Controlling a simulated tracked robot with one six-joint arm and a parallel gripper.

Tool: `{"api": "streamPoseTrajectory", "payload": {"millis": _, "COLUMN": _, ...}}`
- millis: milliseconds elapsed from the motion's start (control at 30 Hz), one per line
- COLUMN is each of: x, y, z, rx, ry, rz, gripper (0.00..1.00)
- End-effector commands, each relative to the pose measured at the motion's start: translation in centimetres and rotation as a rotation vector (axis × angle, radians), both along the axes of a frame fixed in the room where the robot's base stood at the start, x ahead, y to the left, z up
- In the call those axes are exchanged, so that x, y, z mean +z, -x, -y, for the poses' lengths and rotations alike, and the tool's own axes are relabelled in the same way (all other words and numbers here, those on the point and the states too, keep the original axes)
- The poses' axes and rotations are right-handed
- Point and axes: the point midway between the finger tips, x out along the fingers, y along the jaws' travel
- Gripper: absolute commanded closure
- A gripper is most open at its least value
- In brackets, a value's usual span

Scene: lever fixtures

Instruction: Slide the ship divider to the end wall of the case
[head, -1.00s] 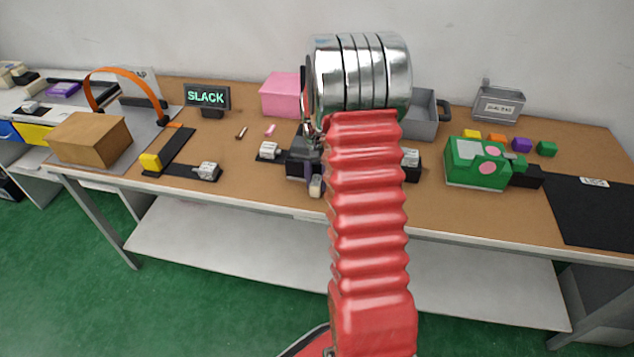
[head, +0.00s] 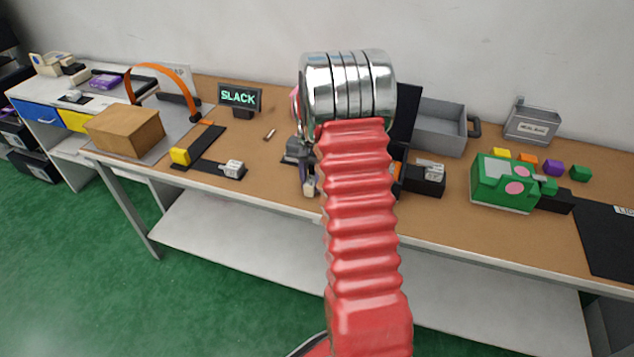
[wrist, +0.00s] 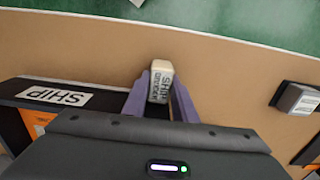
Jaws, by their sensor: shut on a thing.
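In the wrist view, my gripper (wrist: 160,100) has its two purple fingers on either side of a cream tab (wrist: 162,80) lettered "SHIP DIVIDER". The fingers are shut on this tab. In the head view, my gripper (head: 308,178) and the cream tab (head: 309,188) show just left of my red arm, near the table's front. The case's black front wall, with a white "SHIP" label (wrist: 57,96), lies at left in the wrist view, with orange inside. My arm hides most of the case in the head view. The divider's body and its end wall contact are hidden.
A grey block (wrist: 298,98) on a black base stands apart from the tab at right in the wrist view. In the head view, another grey block (head: 430,170) and a green box (head: 504,182) stand right of my arm. A "SLACK" sign (head: 240,98) stands at back left.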

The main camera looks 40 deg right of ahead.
Motion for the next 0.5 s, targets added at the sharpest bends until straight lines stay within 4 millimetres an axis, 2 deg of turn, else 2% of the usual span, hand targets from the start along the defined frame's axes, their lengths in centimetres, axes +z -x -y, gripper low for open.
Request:
{"api": "streamPoseTrajectory", "payload": {"millis": 33, "x": 0.18, "y": -0.66, "z": -0.30, "rx": 0.001, "ry": 0.001, "rz": 0.014, "gripper": 1.00}}
{"api": "streamPoseTrajectory", "payload": {"millis": 200, "x": 0.21, "y": -0.79, "z": -0.37, "rx": 0.001, "ry": -0.001, "rz": 0.017, "gripper": 1.00}}
{"api": "streamPoseTrajectory", "payload": {"millis": 233, "x": 0.22, "y": -0.80, "z": -0.38, "rx": 0.001, "ry": -0.001, "rz": 0.017, "gripper": 0.74}}
{"api": "streamPoseTrajectory", "payload": {"millis": 500, "x": 0.20, "y": -0.60, "z": -0.25, "rx": 0.000, "ry": -0.001, "rz": 0.014, "gripper": 0.56}}
